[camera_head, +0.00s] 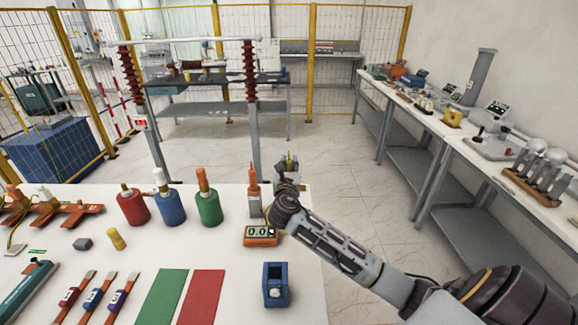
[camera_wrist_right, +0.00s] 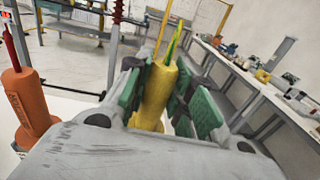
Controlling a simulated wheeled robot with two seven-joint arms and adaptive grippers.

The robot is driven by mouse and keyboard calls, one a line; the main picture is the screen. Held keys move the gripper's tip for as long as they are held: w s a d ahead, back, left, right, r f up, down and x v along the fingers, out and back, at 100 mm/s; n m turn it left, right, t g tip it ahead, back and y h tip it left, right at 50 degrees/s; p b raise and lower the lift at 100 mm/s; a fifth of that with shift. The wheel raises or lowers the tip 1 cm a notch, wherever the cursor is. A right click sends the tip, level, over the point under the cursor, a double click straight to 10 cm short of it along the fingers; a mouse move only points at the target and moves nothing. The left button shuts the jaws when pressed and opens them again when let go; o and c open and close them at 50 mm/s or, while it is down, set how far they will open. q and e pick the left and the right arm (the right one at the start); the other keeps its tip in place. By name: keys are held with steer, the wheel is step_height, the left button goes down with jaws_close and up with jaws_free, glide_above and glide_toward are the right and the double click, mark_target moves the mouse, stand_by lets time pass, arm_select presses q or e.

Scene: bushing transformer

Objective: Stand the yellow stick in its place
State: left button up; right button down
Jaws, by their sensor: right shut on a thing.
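The yellow stick (camera_wrist_right: 158,92), a thick yellow handle with thin rods rising from it, stands nearly upright between the green pads of my right gripper (camera_wrist_right: 160,88) in the right wrist view. The gripper is shut on it. A blue open-topped holder (camera_head: 275,287) stands at the near right of the table, well below the gripper in the picture. My left gripper is not in view.
An orange stick (camera_head: 253,182) stands upright just left of the gripper, behind an orange meter (camera_head: 261,236). Red (camera_head: 133,207), blue (camera_head: 169,206) and green (camera_head: 208,206) bottle-like pieces stand farther left. Bare white table surrounds the blue holder.

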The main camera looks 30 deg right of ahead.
steer(key=shift+f, duration=0.45)
stand_by(0.8)
steer(key=c, duration=1.2)
jaws_free()
steer(key=shift+o, duration=0.2)
steer(key=v, duration=1.2)
steer(key=shift+s+f, duration=0.1)
